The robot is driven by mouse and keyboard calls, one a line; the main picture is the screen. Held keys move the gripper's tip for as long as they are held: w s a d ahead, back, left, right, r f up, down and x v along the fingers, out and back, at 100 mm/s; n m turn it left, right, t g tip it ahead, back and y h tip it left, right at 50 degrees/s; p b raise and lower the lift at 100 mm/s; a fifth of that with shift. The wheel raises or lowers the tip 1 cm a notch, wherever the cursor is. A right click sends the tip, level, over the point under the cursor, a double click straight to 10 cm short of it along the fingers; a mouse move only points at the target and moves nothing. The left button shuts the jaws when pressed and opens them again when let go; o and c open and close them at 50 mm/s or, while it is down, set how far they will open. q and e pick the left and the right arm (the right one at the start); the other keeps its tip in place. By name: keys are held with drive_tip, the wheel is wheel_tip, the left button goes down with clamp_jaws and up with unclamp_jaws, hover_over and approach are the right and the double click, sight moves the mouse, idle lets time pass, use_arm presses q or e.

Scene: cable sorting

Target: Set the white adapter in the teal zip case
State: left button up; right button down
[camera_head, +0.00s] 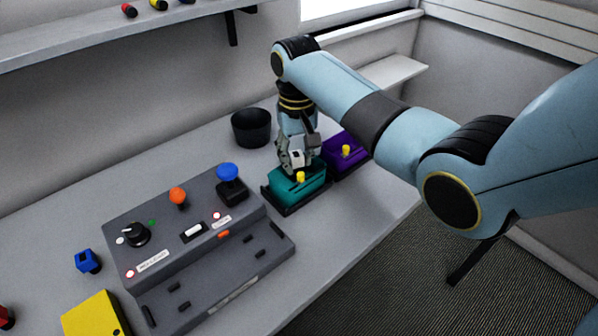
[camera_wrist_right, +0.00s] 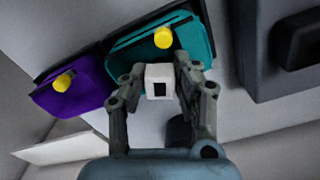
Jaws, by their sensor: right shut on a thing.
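The white adapter (camera_wrist_right: 159,80) is a small white block with a dark square face, held between the fingertips of my right gripper (camera_wrist_right: 160,82). In the head view my right gripper (camera_head: 297,158) is shut on it, at the back edge of the teal zip case (camera_head: 290,192). The teal case also shows in the right wrist view (camera_wrist_right: 198,47), just beyond the adapter. It has a yellow knob (camera_head: 300,176) on top. I cannot tell whether the adapter touches the case or how far above it is. My left gripper is not in view.
A purple case (camera_head: 345,152) with a yellow knob stands right of the teal one. A black bowl (camera_head: 251,127) is behind. A grey control box (camera_head: 190,235) with knobs stands left. A blue block (camera_head: 88,261) and a yellow block (camera_head: 92,315) lie further left.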

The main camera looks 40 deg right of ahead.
sight(297, 171)
wheel_tip(297, 171, down, 5)
drive_tip(key=shift+w+f, duration=0.1)
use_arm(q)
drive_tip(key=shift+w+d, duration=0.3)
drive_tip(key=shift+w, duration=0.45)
use_arm(e)
drive_tip(key=shift+d, duration=0.1)
drive_tip(key=shift+f, duration=0.15)
drive_tip(key=c, duration=1.3)
unclamp_jaws()
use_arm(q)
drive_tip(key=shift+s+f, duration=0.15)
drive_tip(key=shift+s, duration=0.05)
